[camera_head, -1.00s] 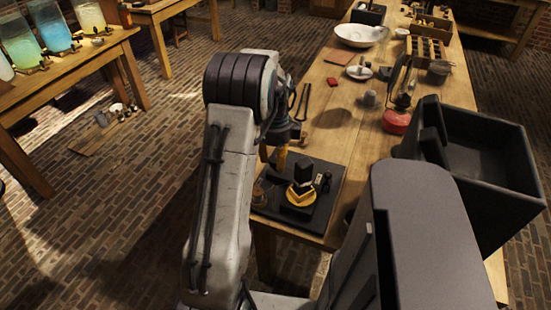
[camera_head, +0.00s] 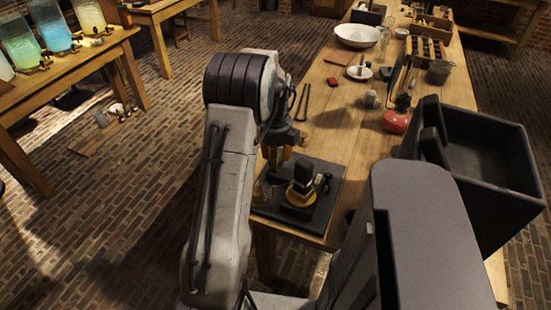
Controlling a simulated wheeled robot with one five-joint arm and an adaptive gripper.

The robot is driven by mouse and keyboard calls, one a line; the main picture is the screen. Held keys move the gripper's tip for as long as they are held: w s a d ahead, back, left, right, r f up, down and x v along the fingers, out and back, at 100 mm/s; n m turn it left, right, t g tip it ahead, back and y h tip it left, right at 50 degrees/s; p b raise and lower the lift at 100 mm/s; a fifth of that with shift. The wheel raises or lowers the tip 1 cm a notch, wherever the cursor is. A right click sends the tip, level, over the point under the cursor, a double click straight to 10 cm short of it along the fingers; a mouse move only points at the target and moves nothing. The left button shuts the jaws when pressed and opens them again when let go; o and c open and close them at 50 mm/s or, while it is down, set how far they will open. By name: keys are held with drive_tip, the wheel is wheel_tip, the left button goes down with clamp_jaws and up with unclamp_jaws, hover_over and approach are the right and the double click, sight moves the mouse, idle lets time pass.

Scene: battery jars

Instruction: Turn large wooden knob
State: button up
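A black board (camera_head: 322,210) lies on the near left corner of the long wooden table. A dark stacked device (camera_head: 301,190) with a yellowish band stands on it. A small brownish round part (camera_head: 260,196) shows at the board's left edge, partly behind my arm; it may be the wooden knob, but I cannot tell for sure.
The long table (camera_head: 340,130) carries a white bowl (camera_head: 357,35), a red round object (camera_head: 396,122), dark tongs (camera_head: 302,102) and a crate-like rack (camera_head: 427,50). Glowing jars (camera_head: 50,28) stand on a left table. Brick floor between the tables is mostly clear.

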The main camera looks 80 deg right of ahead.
drive_tip(key=shift+a+f, duration=0.15)
drive_tip(key=o, duration=1.2)
wheel_tip(320, 180, up, 12)
drive_tip(key=shift+s+r, duration=0.1)
idle(0.8)
